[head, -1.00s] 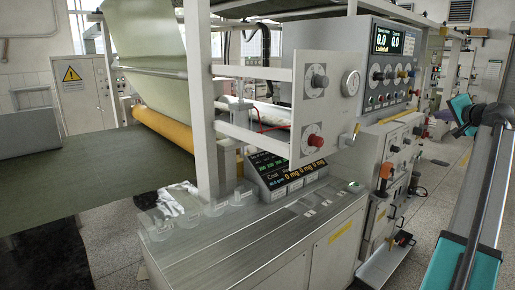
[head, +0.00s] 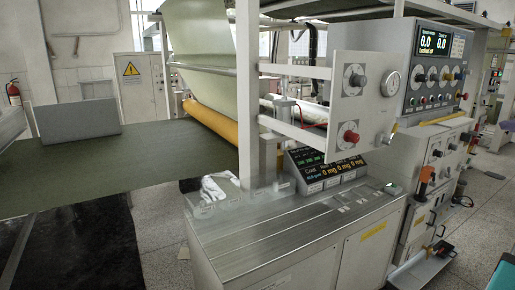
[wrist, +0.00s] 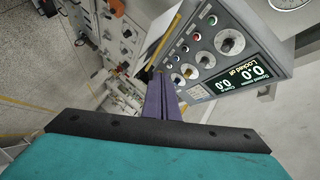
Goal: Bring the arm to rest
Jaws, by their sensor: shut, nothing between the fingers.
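My gripper (wrist: 162,98) shows in the wrist view as two purple fingers close together, shut with nothing between them. Behind the fingers is a control panel (wrist: 218,52), seen turned over, with knobs and a screen reading "Locked off". I cannot tell the distance between the fingers and the panel.
In the head view a coating machine fills the middle, with a steel bench (head: 290,235), a white knob plate (head: 362,95) and the control panel (head: 435,80). A green belt (head: 120,165) runs left. Grey floor (head: 475,225) is open at the right.

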